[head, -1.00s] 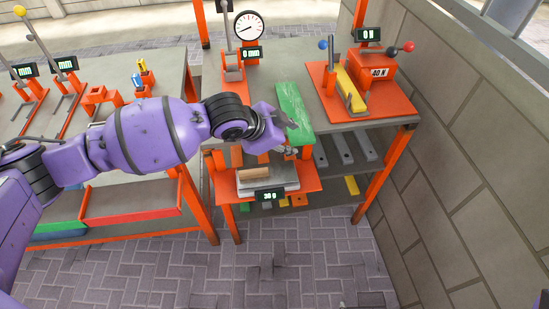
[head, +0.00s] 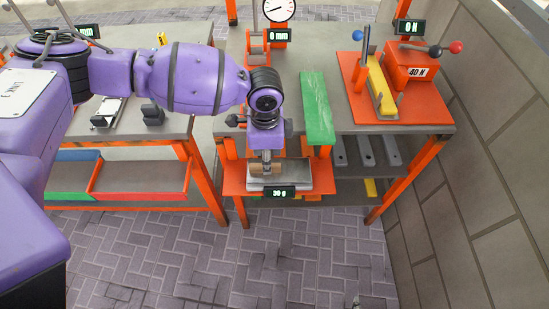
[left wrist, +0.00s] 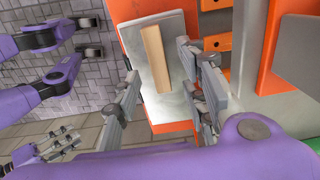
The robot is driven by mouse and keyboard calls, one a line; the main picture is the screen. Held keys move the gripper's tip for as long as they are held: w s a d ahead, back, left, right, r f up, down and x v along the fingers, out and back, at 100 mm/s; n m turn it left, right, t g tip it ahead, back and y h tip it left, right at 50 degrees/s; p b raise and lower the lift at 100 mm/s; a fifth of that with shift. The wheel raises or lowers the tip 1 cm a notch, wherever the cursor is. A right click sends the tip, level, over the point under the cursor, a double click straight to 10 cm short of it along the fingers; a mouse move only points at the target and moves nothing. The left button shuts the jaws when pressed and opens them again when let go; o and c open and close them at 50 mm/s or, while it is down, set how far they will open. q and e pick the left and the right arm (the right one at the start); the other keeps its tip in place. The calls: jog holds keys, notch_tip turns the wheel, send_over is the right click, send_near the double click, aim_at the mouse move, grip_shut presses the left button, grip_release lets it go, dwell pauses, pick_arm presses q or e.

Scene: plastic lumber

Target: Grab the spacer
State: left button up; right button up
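A small tan wooden block, which I take to be the spacer (head: 255,170), lies on the grey plate of a scale (head: 296,175) reading 30 g. In the left wrist view the block (left wrist: 156,60) lies lengthwise between the fingers. My left gripper (head: 266,158) points down just above the block and partly hides it in the head view. In the left wrist view my left gripper (left wrist: 160,76) is open, one finger on each side of the block, with visible gaps. What seems to be my right gripper (left wrist: 62,144) shows small at lower left, its fingers unclear.
A green plank (head: 316,105) lies on the bench right of my left gripper. An orange force rig (head: 402,88) with a yellow bar stands at the back right. A dial gauge stand (head: 279,12) is behind. A stone wall (head: 480,150) bounds the right. The paved floor in front is clear.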

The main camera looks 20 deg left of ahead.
pick_arm(q)
jog(key=shift+s+f, duration=0.1)
jog(key=shift+f, duration=1.15)
jog(key=shift+c, duration=1)
grip_shut()
pick_arm(e)
jog(key=shift+w+a+r, duration=0.1)
jog(key=shift+w+r, duration=0.2)
jog(key=shift+w, duration=0.35)
jog(key=shift+s, duration=0.1)
